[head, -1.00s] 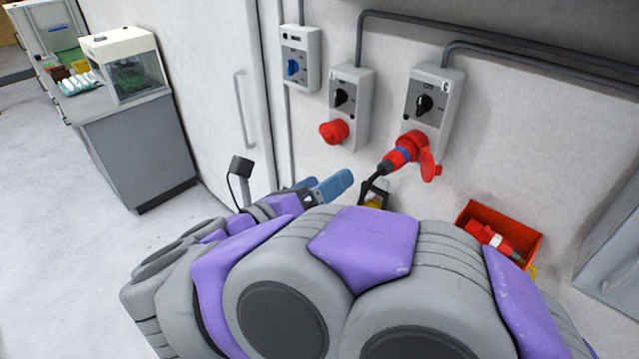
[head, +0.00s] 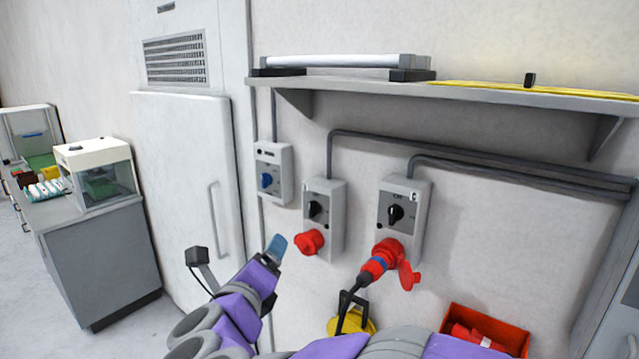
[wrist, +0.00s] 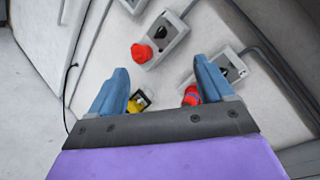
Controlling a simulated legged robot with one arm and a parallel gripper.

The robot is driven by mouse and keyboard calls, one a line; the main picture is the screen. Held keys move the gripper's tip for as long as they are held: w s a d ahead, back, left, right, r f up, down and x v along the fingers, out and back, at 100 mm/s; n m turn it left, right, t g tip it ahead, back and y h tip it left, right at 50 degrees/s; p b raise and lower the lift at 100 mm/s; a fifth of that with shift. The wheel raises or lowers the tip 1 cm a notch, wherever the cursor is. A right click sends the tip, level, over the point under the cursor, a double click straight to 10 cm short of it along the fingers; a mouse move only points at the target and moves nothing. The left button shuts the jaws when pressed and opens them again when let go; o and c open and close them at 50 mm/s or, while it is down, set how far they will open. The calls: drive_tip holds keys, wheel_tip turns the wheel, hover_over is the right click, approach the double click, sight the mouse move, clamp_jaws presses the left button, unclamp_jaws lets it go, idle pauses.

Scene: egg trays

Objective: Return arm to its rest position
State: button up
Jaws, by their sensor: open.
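My gripper (head: 277,246) is at the end of my purple and grey arm in the lower middle of the head view, in front of the wall. In the wrist view my gripper (wrist: 162,82) shows two blue fingers spread wide apart with nothing between them in their grasp. Beyond the fingers are a red socket (wrist: 142,53) and a red plug (wrist: 191,96), both apart from my gripper. In the head view the red plug (head: 381,262) sits in the right switch box (head: 402,213), and the red socket (head: 310,242) under the middle box is empty.
A shelf (head: 460,93) runs along the wall above the boxes. A red bin (head: 487,331) hangs low at the right. A yellow object (head: 350,321) is below the plug. A grey cabinet (head: 101,262) with a glass-sided box (head: 95,172) stands left. Floor at left is clear.

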drive_tip(key=s+d+f+n+g+y, duration=0.35)
drive_tip(key=s+f+n+g, duration=0.3)
drive_tip(key=n, duration=0.55)
drive_tip(key=s+d+f+n+g+y, duration=0.4)
drive_tip(key=s+f+n, duration=0.4)
drive_tip(key=n, duration=0.4)
drive_tip(key=s+d+f+n+g+h, duration=0.1)
drive_tip(key=s+d+f+g+h, duration=0.1)
drive_tip(key=s+d, duration=0.6)
drive_tip(key=s+d+f+n+g+h, duration=0.2)
drive_tip(key=s+d+g, duration=0.4)
drive_tip(key=s+d, duration=0.3)
wheel_tip(320, 180, down, 2)
drive_tip(key=shift+s+f+n+h, duration=0.15)
drive_tip(key=shift+s+n+h, duration=0.15)
drive_tip(key=shift+s+h, duration=0.5)
